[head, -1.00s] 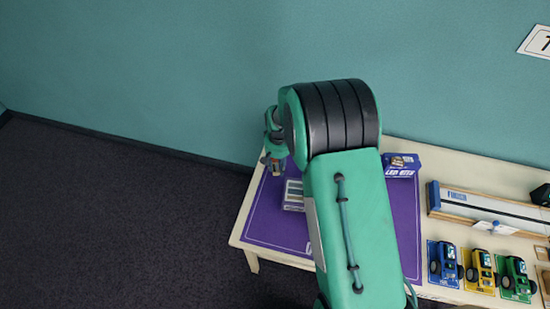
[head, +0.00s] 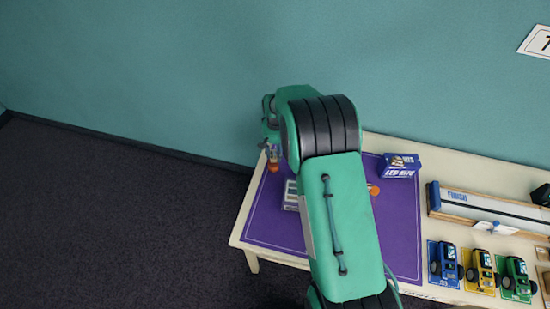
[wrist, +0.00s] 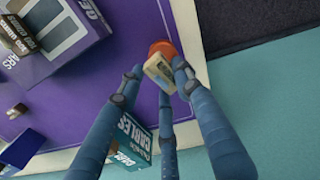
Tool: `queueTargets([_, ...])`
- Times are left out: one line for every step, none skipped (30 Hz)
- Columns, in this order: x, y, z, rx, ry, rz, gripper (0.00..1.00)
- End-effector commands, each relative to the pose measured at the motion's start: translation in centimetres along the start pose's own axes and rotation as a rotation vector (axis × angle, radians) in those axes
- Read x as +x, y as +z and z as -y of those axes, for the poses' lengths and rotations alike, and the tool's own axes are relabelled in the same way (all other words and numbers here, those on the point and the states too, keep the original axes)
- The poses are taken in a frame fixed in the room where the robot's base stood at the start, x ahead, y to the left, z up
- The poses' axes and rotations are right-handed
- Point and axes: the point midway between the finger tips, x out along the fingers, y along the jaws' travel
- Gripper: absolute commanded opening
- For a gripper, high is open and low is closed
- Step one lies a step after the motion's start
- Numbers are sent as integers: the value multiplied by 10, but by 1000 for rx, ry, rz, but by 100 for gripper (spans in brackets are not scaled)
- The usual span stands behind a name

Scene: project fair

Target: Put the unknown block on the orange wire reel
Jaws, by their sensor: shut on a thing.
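My gripper (wrist: 155,82) is shut on a small cream block with a grey face, the unknown block (wrist: 158,69), held tilted between its blue fingertips. The orange wire reel (wrist: 163,48) shows just behind the block in the wrist view, partly hidden by it, near the edge of the purple mat. I cannot tell whether block and reel touch. In the head view my gripper (head: 271,142) is over the table's far left part, with the orange reel (head: 273,167) showing just below it; the block is not clear there.
A GEARS box (wrist: 60,38) and a teal CABLES box (wrist: 128,143) stand on the purple mat (head: 262,225). A blue LED kits box (head: 400,166) is at the back right. Toy trucks (head: 481,270) line the right. An orange-brown item (head: 373,189) shows beside my arm. The wall is close behind.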

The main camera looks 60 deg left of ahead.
Motion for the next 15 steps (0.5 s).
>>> queueTargets([0, 0, 0, 0, 0, 0, 8])
queueTargets([1, 0, 0, 0, 0, 0, 8])
queueTargets([2, 0, 0, 0, 0, 0, 8])
queueTargets([3, 0, 0, 0, 0, 0, 8])
queueTargets([5, 0, 0, 0, 0, 0, 8])
queueTargets([8, 0, 0, 0, 0, 0, 8])
queueTargets([10, 0, 0, 0, 0, 0, 8])
queueTargets([13, 1, 0, 0, 0, 1, 8])
queueTargets([18, 1, 0, 0, 0, 2, 8])
queueTargets([22, 1, 0, 0, 0, 3, 8])
queueTargets([24, 1, 0, 0, 0, 2, 8])
queueTargets([27, 1, 0, 0, 0, 2, 8])
queueTargets([29, 1, 0, 0, 0, 1, 8])
queueTargets([31, 1, 0, 0, 0, 1, 8])
queueTargets([33, 1, 0, 0, 0, 0, 8])
